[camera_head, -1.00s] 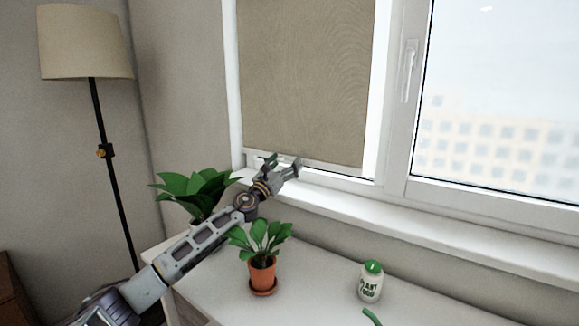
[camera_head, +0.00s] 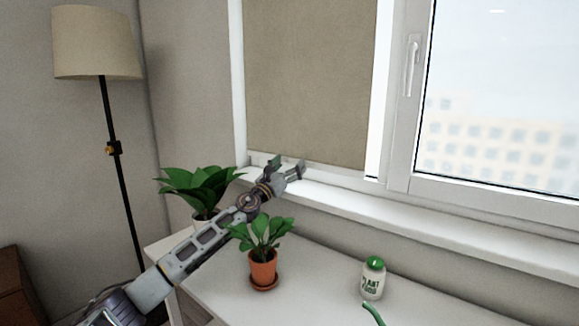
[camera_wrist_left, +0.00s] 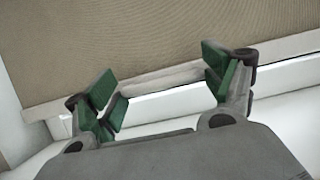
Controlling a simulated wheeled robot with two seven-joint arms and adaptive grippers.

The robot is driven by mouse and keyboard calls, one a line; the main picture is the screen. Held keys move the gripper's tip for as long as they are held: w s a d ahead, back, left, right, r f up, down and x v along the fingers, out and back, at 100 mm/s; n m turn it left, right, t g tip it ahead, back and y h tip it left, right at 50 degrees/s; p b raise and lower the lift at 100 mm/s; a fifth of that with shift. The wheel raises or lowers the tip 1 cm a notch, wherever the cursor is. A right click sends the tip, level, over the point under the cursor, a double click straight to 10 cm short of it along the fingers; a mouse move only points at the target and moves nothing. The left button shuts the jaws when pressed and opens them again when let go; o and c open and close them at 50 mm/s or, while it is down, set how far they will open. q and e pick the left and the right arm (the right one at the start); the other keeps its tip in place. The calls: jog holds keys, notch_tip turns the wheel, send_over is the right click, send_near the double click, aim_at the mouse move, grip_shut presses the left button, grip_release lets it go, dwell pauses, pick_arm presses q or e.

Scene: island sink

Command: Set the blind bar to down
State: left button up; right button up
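The beige blind (camera_head: 308,85) covers the left window pane and reaches down close to the sill. Its pale bottom bar (camera_wrist_left: 170,78) shows in the left wrist view along the fabric's lower edge, between my fingers in the picture. My left gripper (camera_head: 286,163) is at the blind's lower edge, just above the sill. In the left wrist view its green-padded fingers (camera_wrist_left: 164,87) are spread wide with nothing clamped between them. I cannot tell whether a finger touches the bar. My right gripper is not in view.
A white windowsill (camera_head: 400,213) runs below the window. On the white table (camera_head: 320,280) stand a small potted plant (camera_head: 262,268), a larger leafy plant (camera_head: 195,187) and a plant food jar (camera_head: 373,279). A floor lamp (camera_head: 97,45) stands at left.

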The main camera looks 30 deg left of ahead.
pick_arm(q)
jog(key=shift+o, duration=1.2)
jog(key=shift+s, duration=0.15)
jog(key=v, duration=1.1)
jog(key=shift+s, duration=0.35)
jog(key=shift+a+f, duration=0.1)
jog(key=shift+f, duration=0.05)
jog(key=shift+c, duration=0.4)
